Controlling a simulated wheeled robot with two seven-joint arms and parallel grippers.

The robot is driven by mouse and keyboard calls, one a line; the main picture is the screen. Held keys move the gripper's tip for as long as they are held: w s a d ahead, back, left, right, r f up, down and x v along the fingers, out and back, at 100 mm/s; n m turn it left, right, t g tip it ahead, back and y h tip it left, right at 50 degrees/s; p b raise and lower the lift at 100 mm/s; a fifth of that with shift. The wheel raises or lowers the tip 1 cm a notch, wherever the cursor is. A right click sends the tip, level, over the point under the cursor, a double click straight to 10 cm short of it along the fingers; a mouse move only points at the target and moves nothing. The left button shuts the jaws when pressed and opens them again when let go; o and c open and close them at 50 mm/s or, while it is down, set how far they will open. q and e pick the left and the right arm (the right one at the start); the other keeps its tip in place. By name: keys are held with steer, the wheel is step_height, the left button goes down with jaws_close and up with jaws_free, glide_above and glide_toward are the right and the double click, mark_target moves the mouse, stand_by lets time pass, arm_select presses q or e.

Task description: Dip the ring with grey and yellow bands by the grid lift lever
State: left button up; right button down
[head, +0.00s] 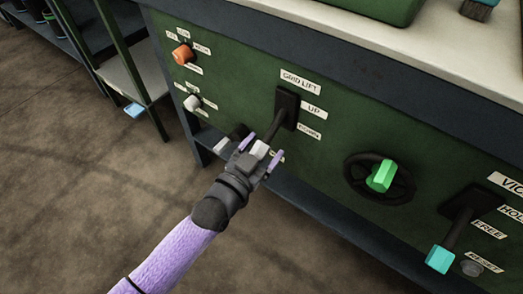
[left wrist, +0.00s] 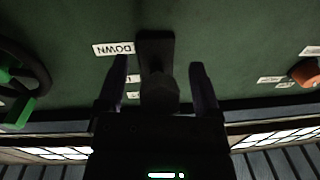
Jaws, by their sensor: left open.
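The grid lift lever (head: 277,124) sticks out of a dark slot plate under a GRID LIFT label (head: 300,81) on the green panel. UP (head: 314,111) and DOWN (head: 309,131) labels sit beside it. My left gripper (head: 262,158) is open at the lever's pale grip end. In the left wrist view, the lever's dark knob (left wrist: 159,92) lies between the two spread fingers, with a gap on each side. I cannot tell the lever's exact setting. The ring with grey and yellow bands is not in view. My right gripper is not in view.
An orange knob (head: 182,54) and a white knob (head: 192,103) are left of the lever. A handwheel with a green grip (head: 380,176) and a cyan-handled lever (head: 440,259) are to the right. A pale worktop (head: 440,47) lies above. Open floor lies in front.

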arm_select(q)
steer(key=c, duration=0.4)
jaws_close()
